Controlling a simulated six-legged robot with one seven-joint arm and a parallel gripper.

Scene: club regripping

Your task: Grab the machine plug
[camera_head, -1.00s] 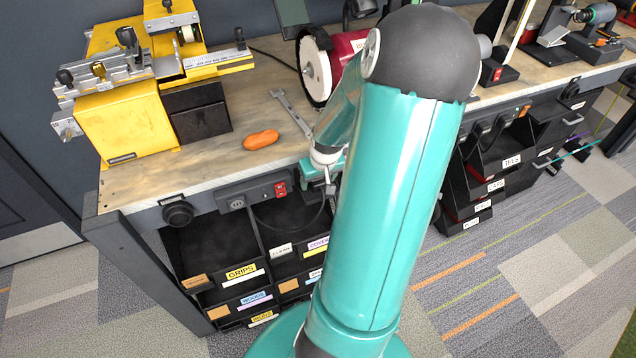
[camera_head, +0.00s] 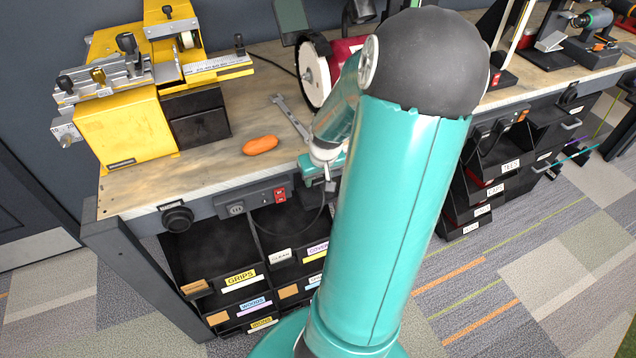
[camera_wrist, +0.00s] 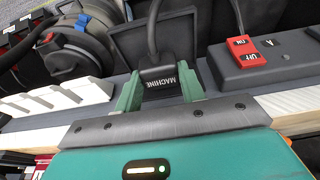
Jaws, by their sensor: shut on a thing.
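The machine plug (camera_wrist: 160,80) is a black block with MACHINE printed on it, and a dark cable (camera_wrist: 153,28) runs from its far side. It sits between the two green fingers of my gripper (camera_wrist: 160,92) in the wrist view, and the fingers are closed on its sides. In the head view my gripper (camera_head: 322,168) is at the bench's front edge, partly hidden by my arm. The grey power strip (camera_head: 248,202) with a red switch (camera_head: 280,195) lies to its left. The switch also shows in the wrist view (camera_wrist: 250,50).
Labelled bins (camera_head: 245,290) hang below. A white notched rack (camera_wrist: 60,97) is left of the plug.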

